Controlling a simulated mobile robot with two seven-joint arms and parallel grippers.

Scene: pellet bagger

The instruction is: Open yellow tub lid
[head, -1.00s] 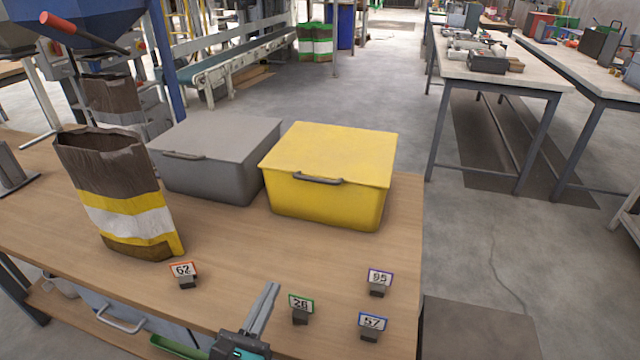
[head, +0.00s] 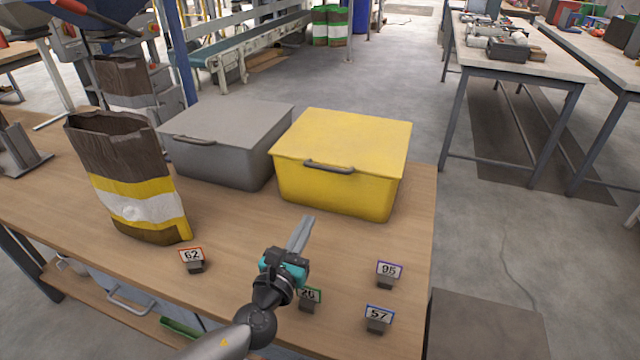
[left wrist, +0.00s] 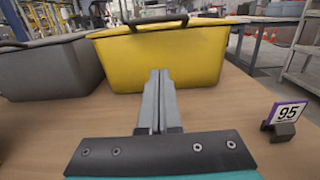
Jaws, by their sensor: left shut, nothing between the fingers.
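The yellow tub (head: 335,190) stands on the wooden table with its flat yellow lid (head: 345,135) closed. A dark handle (head: 328,166) is on the lid's front edge. In the left wrist view the yellow tub (left wrist: 165,62) is straight ahead, with its handle (left wrist: 157,21) near the top. My left gripper (head: 307,222) is shut and empty, in front of the tub and below the handle, apart from both. Its fingers (left wrist: 160,78) show pressed together in the left wrist view. My right gripper is not in view.
A grey lidded tub (head: 225,150) stands close on the left. An open brown sack (head: 130,180) stands further left. Number cards 62 (head: 193,258), 26 (head: 309,298), 95 (head: 388,274) and 57 (head: 377,318) line the front. The table's right edge is just beyond the yellow tub.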

